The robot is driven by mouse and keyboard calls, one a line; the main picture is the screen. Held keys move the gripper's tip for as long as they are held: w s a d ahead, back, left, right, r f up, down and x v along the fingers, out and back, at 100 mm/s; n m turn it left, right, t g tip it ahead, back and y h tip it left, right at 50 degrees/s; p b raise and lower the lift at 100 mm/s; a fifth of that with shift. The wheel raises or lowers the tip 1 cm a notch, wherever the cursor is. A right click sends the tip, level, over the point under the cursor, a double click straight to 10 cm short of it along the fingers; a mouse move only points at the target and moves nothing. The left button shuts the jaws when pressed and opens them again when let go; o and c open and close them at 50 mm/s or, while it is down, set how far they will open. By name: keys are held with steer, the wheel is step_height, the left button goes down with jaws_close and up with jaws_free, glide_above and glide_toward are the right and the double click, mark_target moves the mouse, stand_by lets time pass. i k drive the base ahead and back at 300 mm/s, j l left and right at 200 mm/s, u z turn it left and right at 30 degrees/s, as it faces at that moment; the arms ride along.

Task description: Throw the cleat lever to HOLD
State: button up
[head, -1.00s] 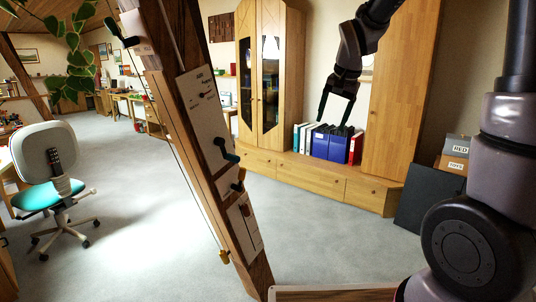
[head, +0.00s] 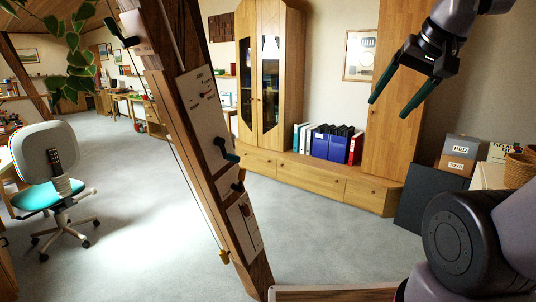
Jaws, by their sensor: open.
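A slanted timber brace (head: 178,120) crosses the left half of the head view, with white plates fixed to its face. A dark blue-handled lever (head: 226,151) sticks out to the right from the upper plate. A smaller dark lever with a wooden part (head: 238,182) sits just below it. A dark-handled crank (head: 122,33) is near the top. The plate lettering is too small to read, so I cannot tell which one is the cleat lever or its setting. My gripper (head: 390,106) is open and empty at upper right, well apart from the brace, fingers pointing down-left.
A cord runs along the brace to a yellow-orange piece (head: 224,257). A wooden cabinet (head: 270,90) with binders (head: 333,143) stands behind. Labelled boxes (head: 461,152) are at right. An office chair (head: 48,165) is at left. Leafy vines hang at upper left. Open carpet lies between.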

mark_target(109, 22)
steer(key=i+j+u, duration=0.35)
steer(key=j, duration=0.2)
steer(key=i+j+u, duration=0.35)
steer(key=k+u, duration=0.3)
steer(key=j+u, duration=0.1)
steer(key=u, duration=0.25)
steer(key=k, duration=0.05)
